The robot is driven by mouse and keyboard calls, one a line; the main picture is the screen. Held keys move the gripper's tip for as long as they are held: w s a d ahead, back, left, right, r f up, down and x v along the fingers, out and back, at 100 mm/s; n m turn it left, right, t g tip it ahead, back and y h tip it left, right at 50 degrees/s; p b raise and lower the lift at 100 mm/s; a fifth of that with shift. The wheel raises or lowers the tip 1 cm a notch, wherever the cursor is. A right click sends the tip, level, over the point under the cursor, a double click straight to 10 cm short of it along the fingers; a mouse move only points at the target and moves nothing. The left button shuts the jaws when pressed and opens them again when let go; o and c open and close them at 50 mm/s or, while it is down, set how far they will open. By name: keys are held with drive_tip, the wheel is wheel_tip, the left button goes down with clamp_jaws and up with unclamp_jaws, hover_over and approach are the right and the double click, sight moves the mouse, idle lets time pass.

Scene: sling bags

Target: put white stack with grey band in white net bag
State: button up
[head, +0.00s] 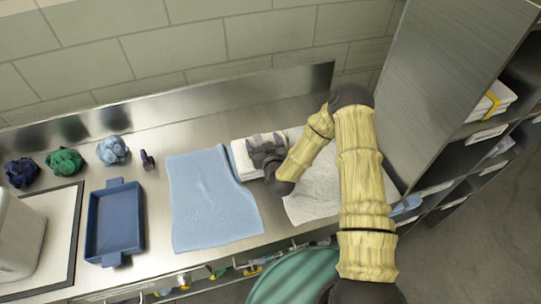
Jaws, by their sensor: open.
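A white folded stack (241,161) lies on the steel counter, against the right edge of a light blue cloth. My gripper (266,143) is over its right part and hides much of it. The jaws are open; whether they touch the stack I cannot tell. No grey band can be made out on the stack. A white textured, limp thing (315,204) lies flat just right of the stack, partly under my arm. It may be the white net bag, but its mouth cannot be made out.
The light blue cloth (208,200) covers the counter's middle. Left are a dark blue tray (115,222), crumpled navy (21,172), green (64,161) and blue (112,150) bundles, and a small dark purple item (147,160). Right, a shelf unit holds a yellow-banded white stack (491,103).

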drive_tip(key=b+v, duration=0.4)
drive_tip(key=v, duration=0.8)
drive_tip(key=shift+w+a+r, duration=0.1)
drive_tip(key=shift+w, duration=0.05)
idle(0.3)
drive_tip(key=s+d+r+m+g+h, duration=0.3)
drive_tip(key=s+d+r+g+h, duration=0.1)
drive_tip(key=s+d+r+g, duration=0.8)
drive_tip(key=s+d, duration=0.1)
drive_tip(key=s, duration=0.1)
drive_tip(key=shift+s+d+r+b, duration=0.2)
drive_tip(key=shift+s+r+b, duration=0.1)
drive_tip(key=shift+s, duration=0.1)
